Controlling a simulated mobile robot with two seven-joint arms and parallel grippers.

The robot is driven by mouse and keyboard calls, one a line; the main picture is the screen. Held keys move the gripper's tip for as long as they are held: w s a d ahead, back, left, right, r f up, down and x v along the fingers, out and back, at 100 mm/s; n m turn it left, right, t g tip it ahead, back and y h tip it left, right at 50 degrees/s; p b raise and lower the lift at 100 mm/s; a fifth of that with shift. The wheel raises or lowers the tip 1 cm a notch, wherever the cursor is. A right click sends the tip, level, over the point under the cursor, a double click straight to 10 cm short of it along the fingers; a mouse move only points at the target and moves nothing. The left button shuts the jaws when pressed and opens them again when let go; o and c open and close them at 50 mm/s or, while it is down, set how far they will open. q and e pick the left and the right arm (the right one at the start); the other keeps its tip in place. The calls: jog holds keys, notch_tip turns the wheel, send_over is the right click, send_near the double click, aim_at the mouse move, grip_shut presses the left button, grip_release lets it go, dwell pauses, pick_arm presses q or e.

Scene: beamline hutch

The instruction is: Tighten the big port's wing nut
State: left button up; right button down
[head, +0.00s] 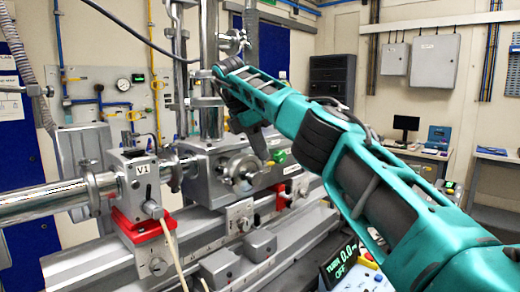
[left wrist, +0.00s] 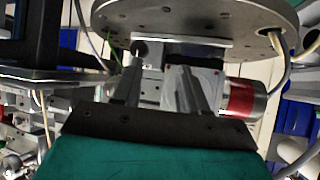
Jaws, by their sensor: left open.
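A round port (head: 243,171) with a bright metal fitting sits on the front of the grey chamber; I cannot make out for sure whether the fitting is a wing nut. I cannot tell whether anything lies between the fingers. The left gripper does not show clearly in the head view.
A steel beam pipe (head: 45,200) with ring clamps runs in from the left. A block marked V1 (head: 140,180) stands on a red mount (head: 138,227). A green-lit display (head: 346,258) is at the bottom. A red-banded cylinder (left wrist: 242,100) is right of the left fingers.

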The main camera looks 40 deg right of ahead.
jog(key=shift+w+d+r+m, duration=0.1)
jog(key=shift+r+m, duration=0.05)
jog(key=shift+m, duration=0.45)
dwell(0.3)
jog(key=c, duration=1.6)
grip_release()
jog(key=shift+g, duration=0.3)
jog(key=shift+n, duration=0.3)
